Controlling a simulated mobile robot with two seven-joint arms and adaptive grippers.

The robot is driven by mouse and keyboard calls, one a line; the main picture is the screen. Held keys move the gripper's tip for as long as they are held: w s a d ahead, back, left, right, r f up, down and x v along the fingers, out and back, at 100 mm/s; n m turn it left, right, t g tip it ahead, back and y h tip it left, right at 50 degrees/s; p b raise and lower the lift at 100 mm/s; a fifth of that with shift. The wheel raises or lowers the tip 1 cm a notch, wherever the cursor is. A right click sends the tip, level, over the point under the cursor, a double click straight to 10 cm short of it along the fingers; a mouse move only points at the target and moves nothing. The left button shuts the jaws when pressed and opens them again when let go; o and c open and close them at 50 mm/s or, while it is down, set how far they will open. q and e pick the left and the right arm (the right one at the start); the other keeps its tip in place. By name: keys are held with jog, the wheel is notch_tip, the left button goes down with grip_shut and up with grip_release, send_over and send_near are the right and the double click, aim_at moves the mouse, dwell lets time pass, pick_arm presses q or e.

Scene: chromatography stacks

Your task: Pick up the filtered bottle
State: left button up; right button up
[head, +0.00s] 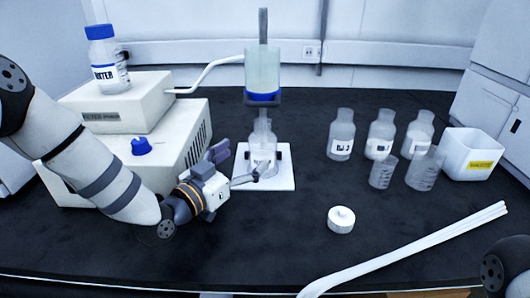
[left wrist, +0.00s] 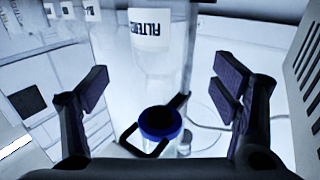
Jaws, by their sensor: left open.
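The filtered bottle (head: 262,138) is clear and stands upright on a white stand base (head: 283,180), below a clear filter funnel (head: 263,72) with a blue collar. In the left wrist view the bottle (left wrist: 150,65) shows upside down, with a white label only partly readable. My left gripper (head: 240,162) is open, just left of and in front of the bottle. In the left wrist view its fingers (left wrist: 161,88) are spread wide, with the bottle in the gap beyond them; I cannot tell whether either touches it. My right gripper is not in view.
A white pump unit (head: 75,180) carries a blue-capped bottle (head: 108,75) at left. Several clear bottles and beakers (head: 380,175) and a white bin (head: 470,152) stand at right.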

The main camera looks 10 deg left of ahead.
aim_at(262, 142)
pick_arm(q)
jog(key=x, duration=0.7)
jog(key=shift+w+d+r+b, duration=0.1)
jog(key=shift+w+d+b, duration=0.05)
jog(key=shift+w+b, duration=0.2)
jog(key=shift+r, duration=0.1)
jog(key=c, duration=1.5)
